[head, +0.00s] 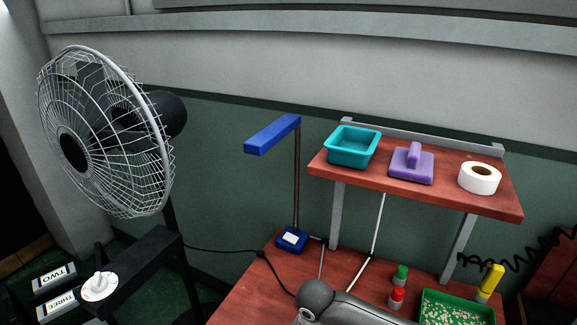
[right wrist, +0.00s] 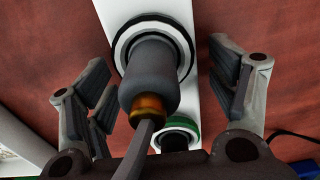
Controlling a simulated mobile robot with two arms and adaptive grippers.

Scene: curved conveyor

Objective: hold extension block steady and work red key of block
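The white extension block (right wrist: 195,65) shows in the right wrist view as a strip running from the top down past the middle. A dark grey plug (right wrist: 150,75) with an amber collar and grey cord sits in a black-ringed socket on it. A green-ringed socket (right wrist: 176,138) lies lower down, partly hidden. My right gripper (right wrist: 162,82) is open, its fingers on either side of the plug and apart from it. No red key shows in either view. The head view shows an arm link of mine at the bottom, but neither gripper.
A caged fan (head: 105,130) stands at left. A blue lamp (head: 272,134) stands on the red-brown table (head: 240,295). A raised shelf (head: 345,175) holds a teal bin, purple tool and tape roll. Small bottles and a green tray (head: 428,297) sit at right.

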